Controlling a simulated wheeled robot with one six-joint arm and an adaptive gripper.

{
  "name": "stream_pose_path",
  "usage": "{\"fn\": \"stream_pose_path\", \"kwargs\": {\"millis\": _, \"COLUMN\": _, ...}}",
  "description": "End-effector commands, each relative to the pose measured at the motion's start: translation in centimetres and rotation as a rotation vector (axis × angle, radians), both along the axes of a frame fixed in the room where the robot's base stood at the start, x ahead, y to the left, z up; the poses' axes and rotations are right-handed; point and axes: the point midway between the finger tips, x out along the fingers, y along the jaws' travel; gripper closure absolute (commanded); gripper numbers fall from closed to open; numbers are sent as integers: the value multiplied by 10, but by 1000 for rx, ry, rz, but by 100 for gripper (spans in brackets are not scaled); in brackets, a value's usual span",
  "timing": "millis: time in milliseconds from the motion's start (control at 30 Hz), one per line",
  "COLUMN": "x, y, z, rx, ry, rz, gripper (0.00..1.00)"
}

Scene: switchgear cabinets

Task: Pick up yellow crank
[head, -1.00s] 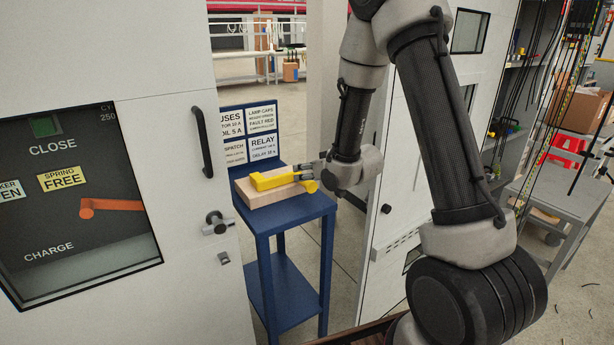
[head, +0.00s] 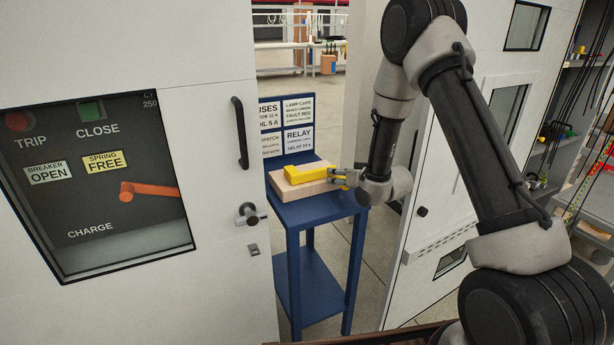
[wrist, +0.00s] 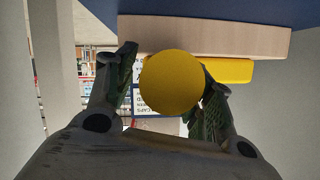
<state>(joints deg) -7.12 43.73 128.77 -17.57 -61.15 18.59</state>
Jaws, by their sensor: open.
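The yellow crank (head: 304,174) lies on a pale wooden block (head: 292,188) on top of the blue stand (head: 335,207). My gripper (head: 341,178) is at the right end of the crank, reaching in from the right. In the wrist view, the crank's round yellow end (wrist: 172,84) sits between the two spread fingers of my gripper (wrist: 168,68). It covers part of the right finger, and whether either finger touches it I cannot tell. The crank's bar (wrist: 232,71) shows behind it, beside the wooden block (wrist: 205,37).
A white cabinet door with a black handle (head: 240,133) and a latch (head: 248,214) stands close left of the stand. An orange lever (head: 150,190) shows in its window. A label board (head: 286,127) rises behind the stand. Another white cabinet (head: 430,240) stands to the right.

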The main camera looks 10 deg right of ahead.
Motion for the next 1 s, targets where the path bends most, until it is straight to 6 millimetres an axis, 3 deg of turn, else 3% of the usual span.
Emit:
{"fn": "stream_pose_path", "kwargs": {"millis": 333, "x": 9, "y": 4, "z": -4, "rx": 0, "ry": 1, "rz": 0, "gripper": 47}}
{"fn": "stream_pose_path", "kwargs": {"millis": 633, "x": 9, "y": 4, "z": -4, "rx": 0, "ry": 0, "rz": 0, "gripper": 100}}
{"fn": "stream_pose_path", "kwargs": {"millis": 1000, "x": 10, "y": 5, "z": 3, "rx": 1, "ry": -5, "rz": 0, "gripper": 100}}
